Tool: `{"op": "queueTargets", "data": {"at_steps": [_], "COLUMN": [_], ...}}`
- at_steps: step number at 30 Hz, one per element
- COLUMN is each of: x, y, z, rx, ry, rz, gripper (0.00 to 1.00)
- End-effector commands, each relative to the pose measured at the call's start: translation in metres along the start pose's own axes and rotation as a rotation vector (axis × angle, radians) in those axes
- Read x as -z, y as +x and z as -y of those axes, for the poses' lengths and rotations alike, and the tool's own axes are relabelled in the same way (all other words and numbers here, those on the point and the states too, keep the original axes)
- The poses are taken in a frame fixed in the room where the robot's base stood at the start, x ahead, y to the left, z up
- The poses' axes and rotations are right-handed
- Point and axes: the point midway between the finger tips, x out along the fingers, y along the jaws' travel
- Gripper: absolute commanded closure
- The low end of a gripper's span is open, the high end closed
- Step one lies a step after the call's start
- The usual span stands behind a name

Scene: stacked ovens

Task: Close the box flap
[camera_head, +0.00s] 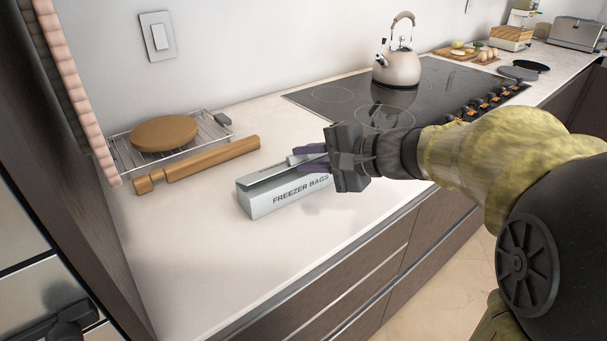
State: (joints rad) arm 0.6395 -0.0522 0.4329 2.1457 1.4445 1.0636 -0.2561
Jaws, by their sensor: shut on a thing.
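A long, pale grey box (283,197) labelled "FREEZER BAGS" lies on the light countertop. Its top looks partly open, with a dark gap along the near-left part. The box flap (303,156) shows as a pale strip beside my gripper at the box's right end. My gripper (306,160) reaches in from the right, over the right end of the box, with its purple-grey fingers pointing left. The fingers are shut on the flap. My gripper's dark body hides the right end of the box.
A wooden rolling pin (205,165) lies left of the box. Behind it, a wire rack (207,131) holds a round wooden board (164,133). A black cooktop (345,96) with a kettle (397,67) lies behind my gripper. The counter in front of the box is clear.

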Motion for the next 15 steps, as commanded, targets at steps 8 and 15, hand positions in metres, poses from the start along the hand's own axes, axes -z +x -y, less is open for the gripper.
{"op": "queueTargets", "data": {"at_steps": [8,15], "x": [0.0003,-0.0001], "y": [0.0017,0.0003], "z": [-0.0134,-0.0139], "rx": [0.088,0.131], "ry": [-0.038,-0.055], "rz": [0.0,0.001], "gripper": [1.0,1.0]}}
